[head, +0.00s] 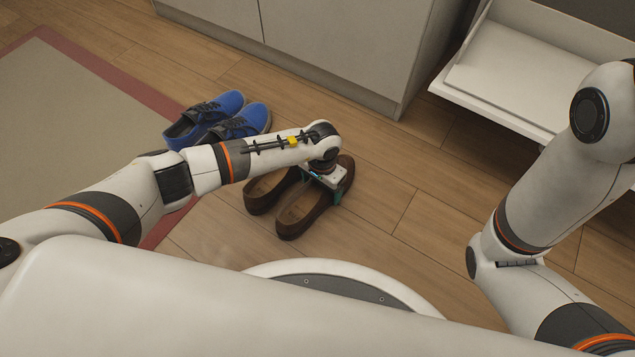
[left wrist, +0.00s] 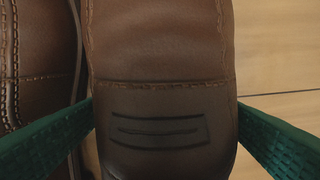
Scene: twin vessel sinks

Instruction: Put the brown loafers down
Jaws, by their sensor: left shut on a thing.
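The brown loafers (head: 299,215) are side by side at the middle of the head view, at floor level beside the blue shoes. My left gripper (head: 325,189) is over the right-hand loafer, near its far end, and is shut on it. In the left wrist view the brown leather of the loafer (left wrist: 163,110) fills the middle, with a green finger on each side. Part of the other loafer (left wrist: 35,70) shows at the left edge. I cannot tell whether the soles bear fully on the floor. My right gripper is out of view.
Blue shoes (head: 218,120) stand just left of the loafers, by a beige rug with a red border (head: 85,63). A grey cabinet (head: 335,40) is behind. A white open drawer or shelf (head: 515,75) is at the upper right. Wooden floor (head: 400,190) right of the loafers is clear.

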